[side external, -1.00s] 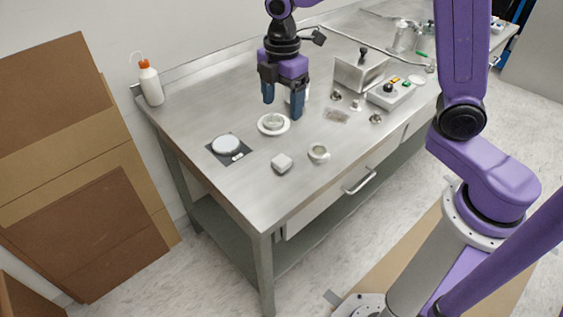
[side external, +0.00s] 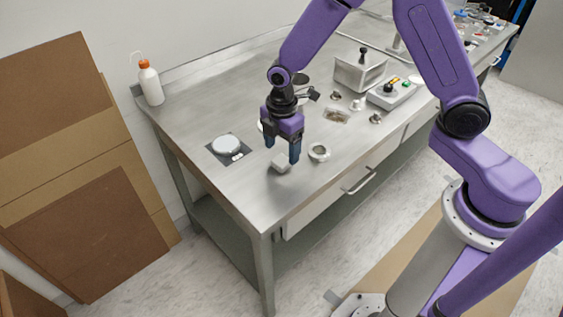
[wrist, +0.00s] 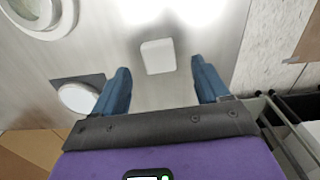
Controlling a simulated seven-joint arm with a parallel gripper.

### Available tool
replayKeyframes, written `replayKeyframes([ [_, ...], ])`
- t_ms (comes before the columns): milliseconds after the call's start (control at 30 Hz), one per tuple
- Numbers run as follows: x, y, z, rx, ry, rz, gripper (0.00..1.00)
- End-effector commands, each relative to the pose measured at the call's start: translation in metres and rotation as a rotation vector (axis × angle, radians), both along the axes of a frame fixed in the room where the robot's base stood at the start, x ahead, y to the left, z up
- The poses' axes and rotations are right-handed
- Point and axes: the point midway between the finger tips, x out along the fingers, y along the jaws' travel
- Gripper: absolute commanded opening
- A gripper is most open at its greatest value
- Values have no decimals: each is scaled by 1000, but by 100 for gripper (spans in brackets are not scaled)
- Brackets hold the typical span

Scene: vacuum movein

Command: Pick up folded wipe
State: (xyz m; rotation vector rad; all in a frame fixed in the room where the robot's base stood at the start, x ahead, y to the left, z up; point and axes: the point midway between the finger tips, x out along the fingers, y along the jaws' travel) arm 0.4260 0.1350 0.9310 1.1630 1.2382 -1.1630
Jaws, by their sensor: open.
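The folded wipe is a small white block (side external: 281,164) lying on the steel table near its front left part. In the wrist view the wipe (wrist: 158,56) lies just ahead of the fingertips, roughly midway between them. My gripper (side external: 282,150) is just above the wipe, pointing down, with its blue fingers apart. It also shows in the wrist view (wrist: 160,72), open with nothing between the fingers. The fingers partly cover the wipe's upper side in the side view.
A round white-topped scale (side external: 226,144) is left of the wipe. A small white cup (side external: 319,152) is close on the right. A switch box (side external: 391,92) and a metal box (side external: 359,74) stand farther back. The table's front edge is bare.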

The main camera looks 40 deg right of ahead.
Motion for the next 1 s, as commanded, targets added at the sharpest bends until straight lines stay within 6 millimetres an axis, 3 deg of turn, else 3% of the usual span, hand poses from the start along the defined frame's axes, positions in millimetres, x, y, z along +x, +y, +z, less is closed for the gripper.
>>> replayKeyframes([
  [233,1,0,-31,-1,2,-1,74],
  [567,1,0,-36,0,-1,-1,74],
  [700,1,0,-36,0,-1,-1,32],
  [767,1,0,-36,0,0,-1,16],
  [1000,1,0,-36,0,0,-1,15],
])
